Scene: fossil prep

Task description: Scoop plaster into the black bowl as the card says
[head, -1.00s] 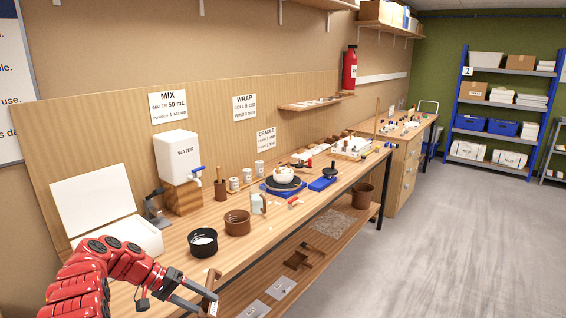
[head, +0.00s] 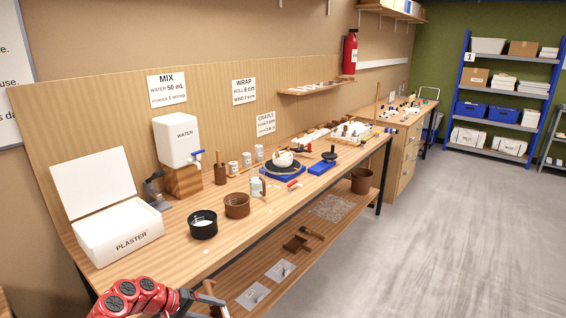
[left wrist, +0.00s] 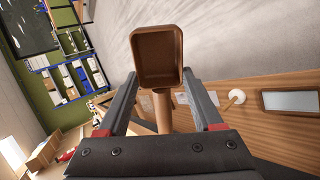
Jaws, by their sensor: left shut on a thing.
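My left gripper (left wrist: 160,103) is shut on the wooden handle of a brown scoop (left wrist: 157,58). The scoop's hollow faces the left wrist camera and looks empty. In the head view this gripper (head: 200,300) is at the bottom edge, in front of the bench, with the scoop mostly cut off. The black bowl (head: 203,231) stands on the bench with something white inside. The white box marked PLASTER (head: 120,242) is left of it, lid up; its contents are hidden. The MIX card (head: 167,91) reads water 50 mL and a powder line, apparently 1 scoop. My right gripper is not in view.
A brown bowl (head: 237,206) stands right of the black bowl. A white water tank (head: 177,140) with a blue tap is behind, beside a dark grey device (head: 155,193). The bench top (head: 170,258) is clear between plaster box and black bowl. A lower shelf (head: 235,287) holds tools.

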